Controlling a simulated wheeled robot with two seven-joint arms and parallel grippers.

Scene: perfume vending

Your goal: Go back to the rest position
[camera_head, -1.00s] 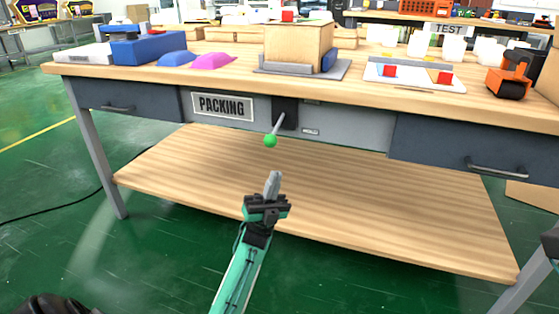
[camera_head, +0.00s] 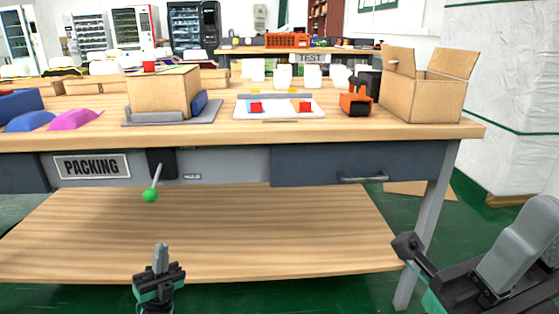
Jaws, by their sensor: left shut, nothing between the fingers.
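My left gripper (camera_head: 161,252) points up and forward at the bottom of the head view, left of centre. Its grey fingers are together with nothing between them. It is in front of the table's lower wooden shelf, below the green-knobbed lever, and apart from both. My right arm shows at the lower right as grey, black and teal parts close to the camera, in front of the table's right leg. Which of these parts are the right gripper's fingers, and whether they are open, I cannot make out.
The packing table (camera_head: 230,135) spans the view. Its green-knobbed lever (camera_head: 151,194) sticks out below the top. On the table stand a closed box (camera_head: 160,92), a white tray (camera_head: 280,112), an orange tape dispenser (camera_head: 356,102) and an open carton (camera_head: 425,95). A wrapped stack (camera_head: 500,90) stands right.

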